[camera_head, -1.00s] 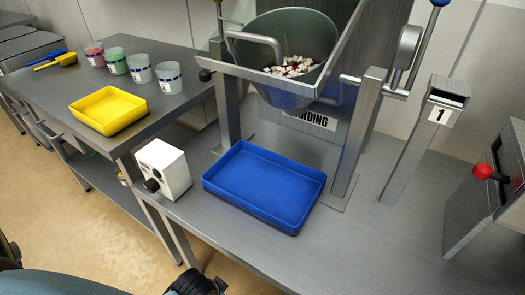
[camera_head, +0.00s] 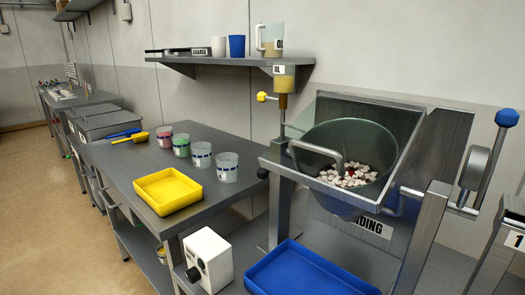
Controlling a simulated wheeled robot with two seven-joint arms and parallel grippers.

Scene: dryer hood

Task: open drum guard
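The steel drum (camera_head: 372,135) stands tilted in its metal frame right of centre, its mouth facing me, with white and reddish pieces (camera_head: 347,175) inside. A clear panel with a metal rim (camera_head: 330,192) lies around the front of the drum; this looks like the drum guard. A grey bar handle (camera_head: 318,151) stands at its left front. I cannot tell clearly how far the guard is open or shut. Neither of my grippers is in view, and nothing touches the drum.
A blue tray (camera_head: 310,272) and a white control box (camera_head: 208,262) stand below the drum. A yellow tray (camera_head: 168,189) and several cups (camera_head: 201,155) are on the left bench. A lever with a blue knob (camera_head: 507,118) is at right. A shelf (camera_head: 225,62) hangs behind.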

